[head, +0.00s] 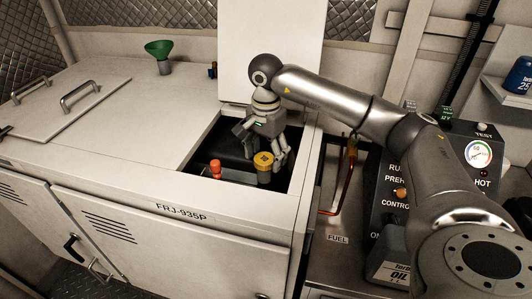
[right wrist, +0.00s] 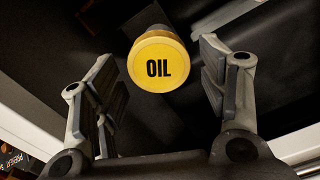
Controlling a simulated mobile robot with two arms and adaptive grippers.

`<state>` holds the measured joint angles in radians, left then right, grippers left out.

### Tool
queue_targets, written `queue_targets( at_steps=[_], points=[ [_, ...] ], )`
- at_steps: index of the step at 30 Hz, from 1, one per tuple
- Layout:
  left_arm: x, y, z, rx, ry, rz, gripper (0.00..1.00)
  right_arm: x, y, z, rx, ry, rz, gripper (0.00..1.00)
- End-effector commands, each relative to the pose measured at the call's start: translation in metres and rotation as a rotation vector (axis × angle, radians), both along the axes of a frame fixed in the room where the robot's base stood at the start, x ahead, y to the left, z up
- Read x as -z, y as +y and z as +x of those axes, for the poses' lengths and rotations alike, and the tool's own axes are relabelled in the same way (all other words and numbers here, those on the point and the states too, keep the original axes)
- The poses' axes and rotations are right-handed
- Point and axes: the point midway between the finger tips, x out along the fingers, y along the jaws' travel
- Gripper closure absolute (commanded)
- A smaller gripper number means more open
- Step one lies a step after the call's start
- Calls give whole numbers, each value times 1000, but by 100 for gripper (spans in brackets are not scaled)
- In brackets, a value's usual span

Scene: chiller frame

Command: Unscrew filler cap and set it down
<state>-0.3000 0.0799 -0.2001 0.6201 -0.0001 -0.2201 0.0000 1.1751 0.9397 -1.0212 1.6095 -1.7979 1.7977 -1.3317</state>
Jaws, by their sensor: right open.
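The yellow filler cap (head: 263,161) sits inside the dark open bay of the white chiller cabinet. In the right wrist view the cap (right wrist: 158,60) shows its face marked OIL. My right gripper (head: 268,155) is over the bay, close above the cap. In the right wrist view the fingers of the right gripper (right wrist: 162,85) stand apart, one on each side of the cap, with a gap on both sides. It holds nothing. My left gripper is not in either view.
An orange-red knob (head: 215,168) stands left of the cap in the bay. A green funnel (head: 159,54) stands at the back of the white cabinet top (head: 120,125), which has broad clear room. The control panel (head: 440,160) and an oil container (head: 388,262) are at right.

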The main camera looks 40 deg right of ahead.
Motion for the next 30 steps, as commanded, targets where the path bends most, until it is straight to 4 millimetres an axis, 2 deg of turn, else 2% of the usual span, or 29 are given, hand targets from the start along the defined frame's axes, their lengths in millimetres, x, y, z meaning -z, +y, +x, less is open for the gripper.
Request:
queue_targets(
  at_steps=[24, 30],
  points=[
    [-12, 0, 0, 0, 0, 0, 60, -1, 2, -8, 1022, 0, -1, 33],
    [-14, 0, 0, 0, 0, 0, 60, 0, 3, -9, 1200, 0, -1, 33]
  ],
)
